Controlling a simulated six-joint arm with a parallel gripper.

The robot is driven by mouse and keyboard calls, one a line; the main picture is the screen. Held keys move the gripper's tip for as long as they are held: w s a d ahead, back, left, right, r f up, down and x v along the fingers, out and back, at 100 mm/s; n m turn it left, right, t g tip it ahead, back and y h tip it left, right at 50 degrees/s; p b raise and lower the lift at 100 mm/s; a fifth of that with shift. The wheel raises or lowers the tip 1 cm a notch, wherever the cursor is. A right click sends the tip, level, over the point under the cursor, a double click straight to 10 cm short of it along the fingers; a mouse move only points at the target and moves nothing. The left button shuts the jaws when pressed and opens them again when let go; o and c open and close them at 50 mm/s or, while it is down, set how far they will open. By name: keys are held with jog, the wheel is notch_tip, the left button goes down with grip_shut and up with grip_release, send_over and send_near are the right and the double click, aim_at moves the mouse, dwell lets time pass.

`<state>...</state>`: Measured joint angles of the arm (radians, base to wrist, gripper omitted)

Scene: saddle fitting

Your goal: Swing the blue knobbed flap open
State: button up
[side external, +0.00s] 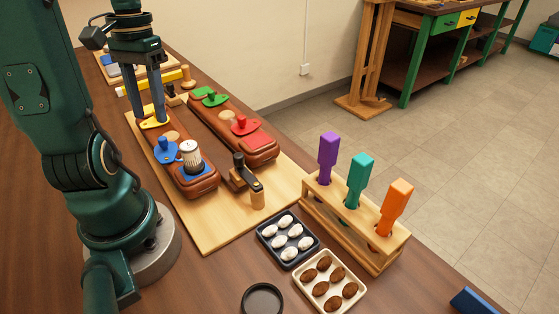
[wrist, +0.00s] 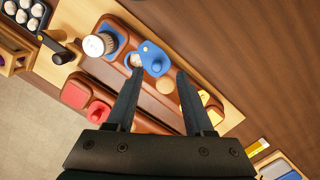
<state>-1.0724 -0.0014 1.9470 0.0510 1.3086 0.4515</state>
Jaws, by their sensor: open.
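The blue flap (side external: 165,151) with its round blue knob (side external: 166,141) lies on top of the near reddish-brown block (side external: 203,184). It also shows in the wrist view as a blue flap (wrist: 150,50) with its knob (wrist: 157,68). My gripper (side external: 150,119) is open and empty, fingers pointing down over the same block, toward its yellow flap. The side view shows the fingers farther back than the knob. Their exact height above the block is unclear.
A white ribbed cylinder (side external: 190,153) stands on a blue patch beside the flap. A yellow flap (side external: 155,123) is at the block's far end. A second block (side external: 260,153) carries red and green flaps. A black-handled clamp (side external: 247,175), trays and a tool rack (side external: 375,252) stand nearer.

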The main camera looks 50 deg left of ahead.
aim_at(173, 142)
jog(key=shift+w+a+f+g+h, duration=0.2)
jog(key=shift+w+a+g+h, duration=0.35)
jog(key=shift+g, duration=0.25)
jog(key=shift+w+f+g, duration=0.2)
jog(key=shift+w+g, duration=0.1)
jog(key=shift+w+f+m, duration=0.4)
jog(key=shift+w+f, duration=0.05)
jog(key=shift+f, duration=0.05)
jog(key=shift+d+f+g, duration=0.1)
jog(key=shift+f+g, duration=0.2)
jog(key=shift+x, duration=2.35)
